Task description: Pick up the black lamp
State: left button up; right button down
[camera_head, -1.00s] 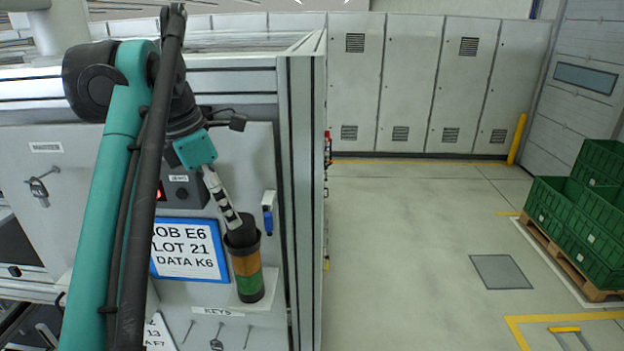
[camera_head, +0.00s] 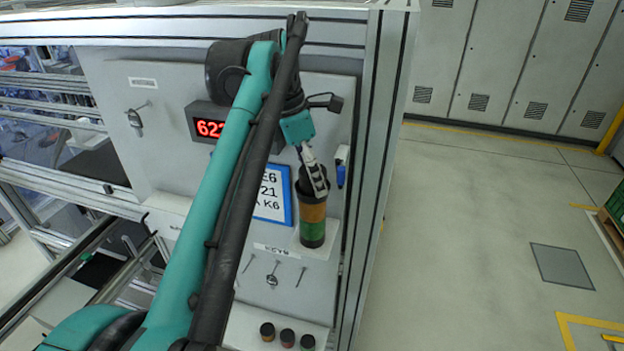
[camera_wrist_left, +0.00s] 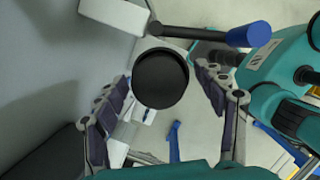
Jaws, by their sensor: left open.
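The black lamp (camera_head: 310,184) is the dark top section of a stack light on the panel, above an orange section (camera_head: 313,212) and a green section (camera_head: 312,232). In the left wrist view its round black top (camera_wrist_left: 160,78) lies between the two fingers. My left gripper (camera_head: 316,182) is at the lamp from above, its fingers open on either side of it. In the left wrist view the open left gripper (camera_wrist_left: 165,85) shows a gap on the right; contact on the left is unclear. My right gripper is not in view.
A blue-framed sign (camera_head: 272,195) is left of the stack light, partly behind my arm. A blue-handled item (camera_head: 341,168) hangs close on the right. Keys (camera_head: 272,275) hang below. Several small capped cylinders (camera_head: 287,338) stand on a lower ledge. Open floor (camera_head: 470,230) lies right.

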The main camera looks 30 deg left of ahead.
pick_arm(q)
jog(key=shift+w, duration=0.2)
jog(key=c, duration=1.2)
jog(key=shift+s, duration=0.1)
jog(key=shift+c, duration=0.3)
